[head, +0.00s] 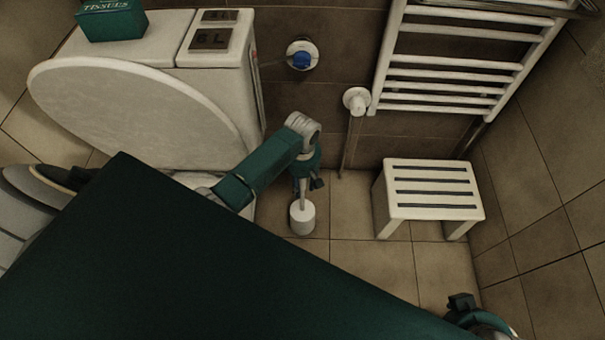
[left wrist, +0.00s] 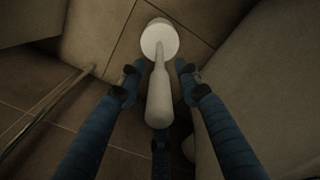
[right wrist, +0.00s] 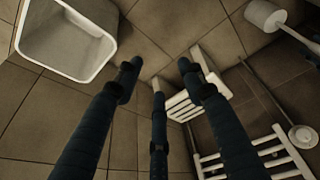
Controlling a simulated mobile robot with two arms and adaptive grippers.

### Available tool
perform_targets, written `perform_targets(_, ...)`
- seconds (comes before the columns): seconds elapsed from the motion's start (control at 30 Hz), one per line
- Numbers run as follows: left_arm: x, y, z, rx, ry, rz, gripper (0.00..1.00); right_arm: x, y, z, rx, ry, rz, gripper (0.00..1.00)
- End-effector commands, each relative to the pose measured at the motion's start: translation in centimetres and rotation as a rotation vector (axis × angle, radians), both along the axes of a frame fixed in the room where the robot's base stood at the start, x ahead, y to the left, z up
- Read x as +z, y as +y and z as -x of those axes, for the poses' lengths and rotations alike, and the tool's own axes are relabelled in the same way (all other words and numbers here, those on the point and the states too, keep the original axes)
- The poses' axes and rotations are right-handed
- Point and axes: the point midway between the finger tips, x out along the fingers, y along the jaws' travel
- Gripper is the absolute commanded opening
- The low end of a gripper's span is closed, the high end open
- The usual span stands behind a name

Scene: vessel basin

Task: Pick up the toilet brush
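The toilet brush stands in a white round holder (head: 302,220) on the floor beside the toilet. Its white handle (left wrist: 159,100) rises between the spread fingers of my left gripper (left wrist: 158,72) in the left wrist view. I see a gap on both sides of the handle, so the gripper is open and not closed on it. In the head view my left gripper (head: 309,186) is just above the holder and partly hides the handle. My right gripper (right wrist: 158,78) is open and empty; in the head view it shows at the lower right (head: 462,303). The holder also shows in the right wrist view (right wrist: 264,14).
A white slatted stool (head: 432,190) stands right of the brush. The toilet (head: 130,110) is to the left, with a green tissue box (head: 112,22) on top. A towel radiator (head: 460,65) is on the wall. A white open bin (right wrist: 66,36) shows in the right wrist view.

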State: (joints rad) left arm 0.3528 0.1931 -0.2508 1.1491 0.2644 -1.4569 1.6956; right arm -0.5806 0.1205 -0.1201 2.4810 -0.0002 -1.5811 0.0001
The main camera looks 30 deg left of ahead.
Motion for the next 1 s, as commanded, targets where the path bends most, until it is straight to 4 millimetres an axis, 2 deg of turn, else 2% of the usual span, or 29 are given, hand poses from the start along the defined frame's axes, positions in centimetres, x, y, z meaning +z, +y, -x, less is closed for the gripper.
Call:
perform_targets(0.03, 0.0, 0.0, 0.0, 0.000, 0.000, 0.000, 0.18, 0.0, 0.0, 0.0, 0.000, 0.000, 0.000, 0.40)
perform_targets(0.13, 0.0, 0.0, 0.0, 0.000, 0.000, 0.000, 0.00, 0.0, 0.0, 0.0, 0.000, 0.000, 0.000, 0.40)
perform_targets(0.53, 0.5, 0.0, 0.0, -0.001, -0.001, 0.000, 0.00, 0.2, 0.0, 0.0, 0.000, 0.001, 0.000, 0.40)
perform_targets(0.8, 3.5, 0.0, 0.0, -0.001, -0.001, 0.000, 0.00, 1.8, 0.0, -0.1, 0.000, -0.004, -0.001, 0.40)
perform_targets(1.0, 5.8, -0.1, 0.0, -0.001, -0.001, 0.001, 0.00, -2.5, 0.2, -1.1, 0.001, 0.022, 0.000, 0.40)
